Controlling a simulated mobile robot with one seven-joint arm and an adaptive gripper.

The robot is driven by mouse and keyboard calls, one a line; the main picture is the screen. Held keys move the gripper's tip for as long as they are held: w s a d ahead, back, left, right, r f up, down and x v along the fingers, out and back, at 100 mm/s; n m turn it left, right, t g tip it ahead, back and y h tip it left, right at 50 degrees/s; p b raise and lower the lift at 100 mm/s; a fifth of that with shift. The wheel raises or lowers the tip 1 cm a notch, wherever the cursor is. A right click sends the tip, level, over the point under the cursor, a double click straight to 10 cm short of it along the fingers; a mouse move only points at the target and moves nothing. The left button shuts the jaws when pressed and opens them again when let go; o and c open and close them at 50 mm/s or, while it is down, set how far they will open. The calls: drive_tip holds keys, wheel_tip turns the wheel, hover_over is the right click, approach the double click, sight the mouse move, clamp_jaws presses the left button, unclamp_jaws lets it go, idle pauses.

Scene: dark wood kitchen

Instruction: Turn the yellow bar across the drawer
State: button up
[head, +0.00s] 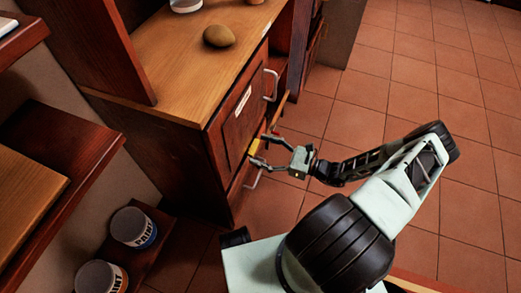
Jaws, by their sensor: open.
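The yellow bar (254,147) is a small block on the front face of the dark wood cabinet, near the bottom edge of its upper panel (236,113). My gripper (262,150) reaches the cabinet front from the right. Its jaws are open, with the fingertips at or close to the yellow bar. I cannot tell whether they touch it. The fingers hide part of the bar. Below the gripper, a pale handle (253,181) shows on the lower drawer, whose front is mostly hidden.
A light handle (271,85) stands out from the cabinet's upper front. A brown round object (219,36) sits on the wooden countertop (180,65). Two paint cans (133,228) stand on a low shelf at the lower left. Tiled floor (400,90) is clear to the right.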

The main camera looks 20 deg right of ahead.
drive_tip(key=shift+w+a, duration=0.15)
drive_tip(key=shift+a, duration=0.05)
drive_tip(key=c, duration=1.2)
drive_tip(key=shift+o, duration=0.2)
